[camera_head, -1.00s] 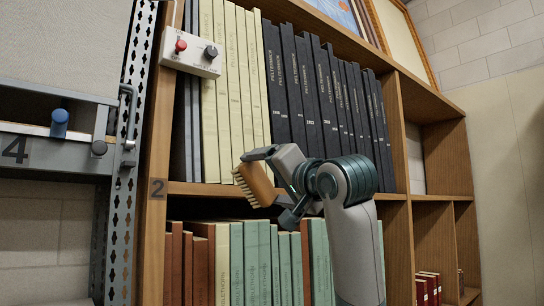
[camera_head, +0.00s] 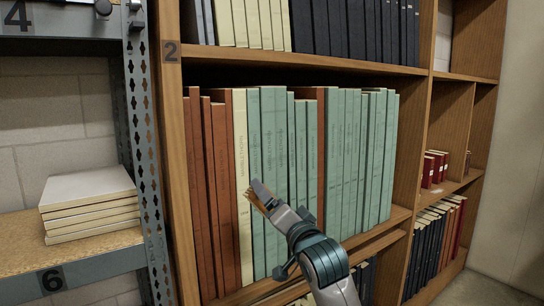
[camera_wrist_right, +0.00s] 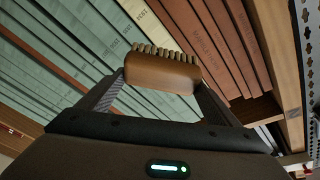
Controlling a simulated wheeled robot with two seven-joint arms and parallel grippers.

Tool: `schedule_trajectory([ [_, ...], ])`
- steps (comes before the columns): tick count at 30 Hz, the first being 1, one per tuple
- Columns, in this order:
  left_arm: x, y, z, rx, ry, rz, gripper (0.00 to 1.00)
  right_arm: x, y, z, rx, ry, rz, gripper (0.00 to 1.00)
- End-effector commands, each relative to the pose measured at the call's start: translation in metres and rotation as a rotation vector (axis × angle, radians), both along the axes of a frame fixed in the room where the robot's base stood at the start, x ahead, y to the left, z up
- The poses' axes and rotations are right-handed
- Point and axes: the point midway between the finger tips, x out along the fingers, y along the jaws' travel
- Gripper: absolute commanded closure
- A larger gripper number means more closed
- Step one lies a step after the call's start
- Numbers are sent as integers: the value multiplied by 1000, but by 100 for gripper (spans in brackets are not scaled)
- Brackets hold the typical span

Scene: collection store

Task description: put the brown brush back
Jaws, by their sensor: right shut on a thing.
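The brown brush (camera_wrist_right: 162,74) has a wooden back and short bristles. In the right wrist view it lies crosswise between the two fingers of my right gripper (camera_wrist_right: 160,85), which is shut on it. In the head view the right gripper (camera_head: 262,200) is in front of the green and cream volumes of the middle shelf. There the brush (camera_head: 258,198) is small and mostly hidden by the finger. The left gripper is not in view.
The wooden bookcase (camera_head: 178,170) holds upright brown, cream and green volumes (camera_head: 270,150). Dark volumes (camera_head: 360,25) stand above. On the left, a metal rack (camera_head: 140,130) carries a stack of pale books (camera_head: 90,200); the shelf in front of the stack has some bare surface.

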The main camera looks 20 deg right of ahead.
Motion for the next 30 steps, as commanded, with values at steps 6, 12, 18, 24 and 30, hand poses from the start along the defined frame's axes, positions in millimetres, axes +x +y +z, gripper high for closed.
schedule_trajectory([
  [6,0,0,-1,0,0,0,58,-32,0,-80,2,6,-26,51],
  [12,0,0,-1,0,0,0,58,-72,-2,-139,3,5,-48,51],
  [18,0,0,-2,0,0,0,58,-119,-3,-190,4,5,-71,51],
  [24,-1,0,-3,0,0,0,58,-172,-4,-230,4,6,-87,51],
  [30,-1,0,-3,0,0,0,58,-228,-4,-259,3,5,-100,51],
])
